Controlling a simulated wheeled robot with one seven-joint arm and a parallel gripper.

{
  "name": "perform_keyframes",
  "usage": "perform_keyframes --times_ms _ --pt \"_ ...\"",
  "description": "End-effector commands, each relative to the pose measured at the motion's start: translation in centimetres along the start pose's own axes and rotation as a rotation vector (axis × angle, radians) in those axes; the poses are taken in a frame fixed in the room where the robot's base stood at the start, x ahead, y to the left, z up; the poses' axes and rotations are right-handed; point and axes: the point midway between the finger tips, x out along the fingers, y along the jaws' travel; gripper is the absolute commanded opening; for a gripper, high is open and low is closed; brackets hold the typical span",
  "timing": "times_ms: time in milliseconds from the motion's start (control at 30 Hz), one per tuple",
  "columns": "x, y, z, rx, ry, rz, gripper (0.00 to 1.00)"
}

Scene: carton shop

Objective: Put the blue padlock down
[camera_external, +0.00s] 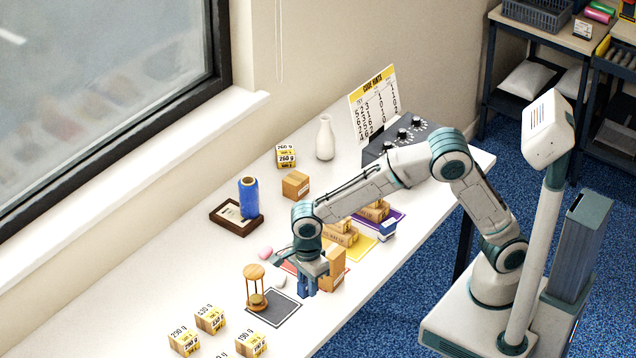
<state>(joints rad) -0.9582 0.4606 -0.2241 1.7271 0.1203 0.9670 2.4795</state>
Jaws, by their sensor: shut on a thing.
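My gripper (309,283) is low over the white table, beside the right edge of a dark grey mat with a pale border (275,309). It is shut on a small dark blue thing, taken to be the blue padlock (307,287); the fingers hide much of it and its shape is hard to make out. I cannot tell whether it touches the table. A tan carton (333,268) stands close to the right of my gripper.
A wooden hourglass (255,288) stands at the mat's left edge. Small weight-marked cartons (210,319) stand at front left. Red and yellow mats (364,250) with cartons lie behind the gripper. A blue spool (249,198) stands on a dark wooden tray (226,222).

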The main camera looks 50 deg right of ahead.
Motion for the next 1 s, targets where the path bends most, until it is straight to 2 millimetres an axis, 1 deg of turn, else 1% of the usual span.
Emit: perform_keyframes --times_ms 33,100,367,467,700,733,867,967,1000 --pt "-0.9 0.0 0.1 0.0 -0.004 -0.002 0.0" --pt "-1.6 0.0 0.1 0.001 -0.003 -0.001 0.0" --pt "-3.0 0.0 0.0 0.001 -0.002 -0.001 0.0" --pt "-4.5 -0.1 0.1 0.001 -0.005 -0.003 0.0" --pt "-9.2 -0.2 -0.1 0.003 -0.004 -0.003 0.0" --pt "-8.9 -0.8 -0.7 0.015 0.0 -0.001 0.0" --pt "-8.9 -2.6 -2.6 0.052 0.0 0.0 0.0" --pt "-9.0 -4.2 -4.5 0.084 0.0 0.0 0.0" --pt "-9.0 -5.0 -5.4 0.1 0.0 0.0 0.0"
